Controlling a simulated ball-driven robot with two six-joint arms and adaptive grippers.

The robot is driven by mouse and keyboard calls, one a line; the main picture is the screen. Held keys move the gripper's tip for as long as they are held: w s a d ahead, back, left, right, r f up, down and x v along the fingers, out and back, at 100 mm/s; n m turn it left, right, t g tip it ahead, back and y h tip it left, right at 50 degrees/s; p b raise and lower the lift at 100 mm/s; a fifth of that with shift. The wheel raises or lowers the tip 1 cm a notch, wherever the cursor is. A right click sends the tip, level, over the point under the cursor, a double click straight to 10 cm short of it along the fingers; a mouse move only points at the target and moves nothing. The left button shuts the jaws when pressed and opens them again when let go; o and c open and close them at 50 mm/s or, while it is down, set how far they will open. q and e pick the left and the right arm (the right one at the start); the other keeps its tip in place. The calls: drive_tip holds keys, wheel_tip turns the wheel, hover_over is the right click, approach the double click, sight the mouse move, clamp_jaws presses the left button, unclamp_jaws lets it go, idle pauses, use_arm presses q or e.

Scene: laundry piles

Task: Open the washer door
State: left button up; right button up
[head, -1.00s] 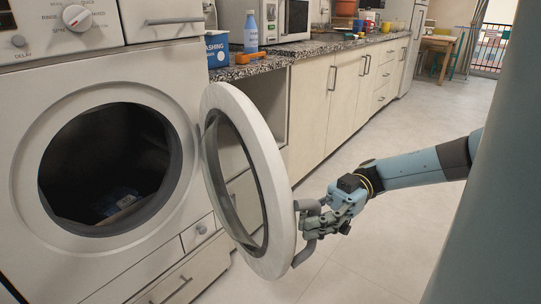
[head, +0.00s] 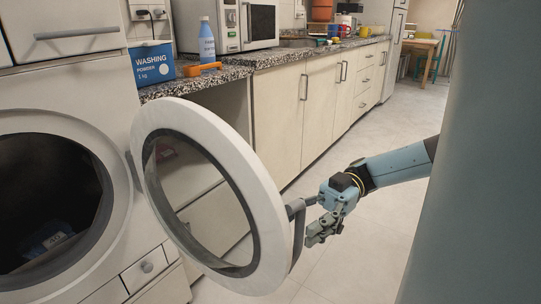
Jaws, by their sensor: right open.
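The washer (head: 118,170) stands at the left with its dark round drum opening uncovered. Its round door (head: 268,215), a white ring with a glass middle, stands swung out to the right, well away from the opening. A grey handle (head: 299,235) sits on the door's right edge. My right gripper (head: 312,218) is open at the handle, its fingers around or beside it; the exact contact cannot be told. My left gripper is not in view.
A dark item with a pale label (head: 45,238) lies inside the drum. A granite counter (head: 260,60) holds a blue washing powder box (head: 153,66), a bottle (head: 207,42) and a microwave (head: 232,25). Cream cabinets (head: 280,115) run behind the door. The pale floor (head: 365,225) is clear at the right.

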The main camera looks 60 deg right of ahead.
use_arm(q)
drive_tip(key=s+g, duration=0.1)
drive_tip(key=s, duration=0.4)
use_arm(e)
drive_tip(key=shift+w+f, duration=0.1)
drive_tip(key=shift+w, duration=0.25)
drive_tip(key=shift+d, duration=0.3)
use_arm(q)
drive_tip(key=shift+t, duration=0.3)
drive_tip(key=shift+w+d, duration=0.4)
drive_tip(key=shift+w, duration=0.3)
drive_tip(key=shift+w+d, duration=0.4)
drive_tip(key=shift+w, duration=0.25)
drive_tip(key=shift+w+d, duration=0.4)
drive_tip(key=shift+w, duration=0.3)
use_arm(e)
drive_tip(key=v, duration=1.1)
drive_tip(key=shift+d, duration=0.2)
